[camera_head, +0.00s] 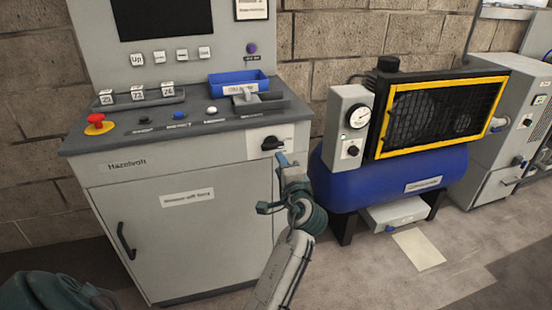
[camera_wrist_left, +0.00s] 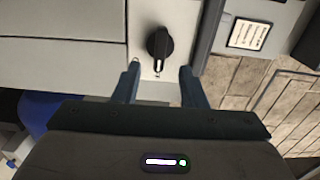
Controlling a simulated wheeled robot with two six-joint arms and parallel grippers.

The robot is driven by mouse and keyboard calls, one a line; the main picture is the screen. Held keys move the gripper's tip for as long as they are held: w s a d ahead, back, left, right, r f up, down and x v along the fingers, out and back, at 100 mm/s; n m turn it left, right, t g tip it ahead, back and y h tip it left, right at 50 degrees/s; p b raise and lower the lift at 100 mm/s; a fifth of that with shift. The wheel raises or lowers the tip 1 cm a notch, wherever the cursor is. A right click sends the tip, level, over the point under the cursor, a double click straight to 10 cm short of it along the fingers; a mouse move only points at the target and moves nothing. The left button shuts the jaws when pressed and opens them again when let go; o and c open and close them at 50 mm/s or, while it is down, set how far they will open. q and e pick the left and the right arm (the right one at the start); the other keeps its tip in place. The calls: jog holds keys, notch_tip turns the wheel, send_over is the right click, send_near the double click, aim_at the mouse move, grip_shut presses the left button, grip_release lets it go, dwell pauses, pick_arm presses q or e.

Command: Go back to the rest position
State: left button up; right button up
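My left gripper (camera_head: 272,184) is in front of the right side of the grey console (camera_head: 120,205) in the head view. Its fingers are spread, with nothing between them. The black rotary knob (camera_head: 272,143) sits on a pale plate at the console's upper right front, just above the gripper in the picture. In the left wrist view the left gripper (camera_wrist_left: 160,78) is open, and the knob (camera_wrist_left: 159,45) shows beyond the gap between the fingertips, apart from them. My right gripper is not in view.
The console top holds a red stop button (camera_head: 96,120), small buttons and a blue tray (camera_head: 238,78). A blue compressor (camera_head: 400,180) with a yellow-framed grille stands to the right. Grey cabinets (camera_head: 500,140) stand at the far right.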

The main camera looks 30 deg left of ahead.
pick_arm(q)
jog(key=shift+v, duration=0.95)
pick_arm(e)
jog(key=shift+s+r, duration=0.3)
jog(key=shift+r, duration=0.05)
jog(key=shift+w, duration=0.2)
